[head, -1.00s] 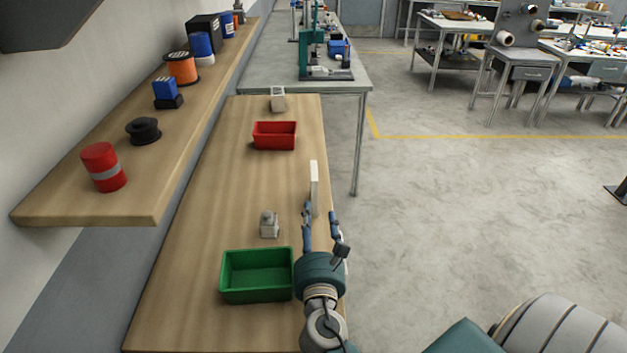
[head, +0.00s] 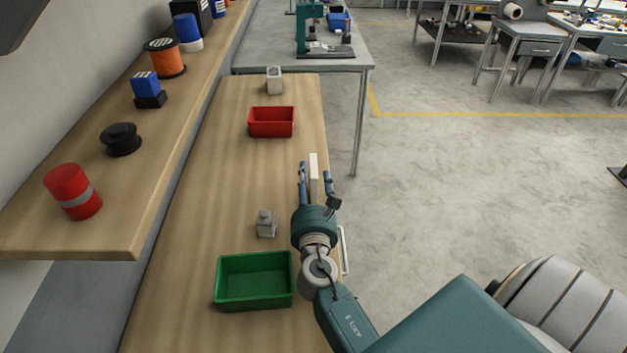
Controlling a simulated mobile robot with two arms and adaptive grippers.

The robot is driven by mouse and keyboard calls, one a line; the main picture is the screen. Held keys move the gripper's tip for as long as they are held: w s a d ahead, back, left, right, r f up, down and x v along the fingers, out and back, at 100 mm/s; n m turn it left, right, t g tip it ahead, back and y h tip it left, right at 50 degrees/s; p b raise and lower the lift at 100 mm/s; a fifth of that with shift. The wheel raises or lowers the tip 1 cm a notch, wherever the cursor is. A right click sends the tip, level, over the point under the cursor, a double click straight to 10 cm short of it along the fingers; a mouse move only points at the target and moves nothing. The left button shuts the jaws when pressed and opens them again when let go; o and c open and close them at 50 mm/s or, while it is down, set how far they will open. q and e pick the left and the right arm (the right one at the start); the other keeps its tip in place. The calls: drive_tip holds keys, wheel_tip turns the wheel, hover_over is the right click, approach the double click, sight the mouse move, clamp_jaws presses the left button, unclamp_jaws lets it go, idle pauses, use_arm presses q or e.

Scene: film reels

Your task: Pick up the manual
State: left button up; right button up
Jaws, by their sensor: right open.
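The manual (head: 313,170) looks like a thin, pale upright slab near the right edge of the wooden table (head: 185,265). My right gripper (head: 315,178) is open, with one finger on each side of the manual. I cannot tell whether the fingers touch it. The manual's lower part is partly hidden by the gripper. My left gripper is not in view.
A green bin (head: 254,292) and a small grey block-like object (head: 265,224) lie left of my right arm. A red bin (head: 271,122) and a small pale box (head: 274,81) stand farther back. A shelf (head: 105,215) with spools runs along the left.

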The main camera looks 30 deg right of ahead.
drive_tip(key=shift+x, duration=1.1)
drive_tip(key=shift+s, duration=0.1)
clamp_jaws()
